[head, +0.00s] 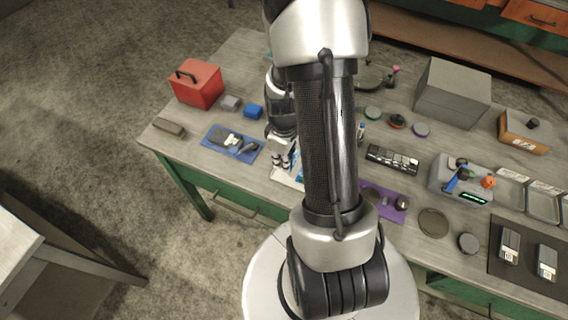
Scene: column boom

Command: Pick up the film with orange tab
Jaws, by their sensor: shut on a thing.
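My gripper (283,161) is low over the near edge of the wooden workbench, left of my arm's large dark link. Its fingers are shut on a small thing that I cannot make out. White and blue bits show close by at a pale sheet (288,178), partly hidden by my arm. I cannot pick out a film with an orange tab for certain.
Right of my arm are a purple mat (392,213), a dark segmented case (392,159) and a large grey box (452,92).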

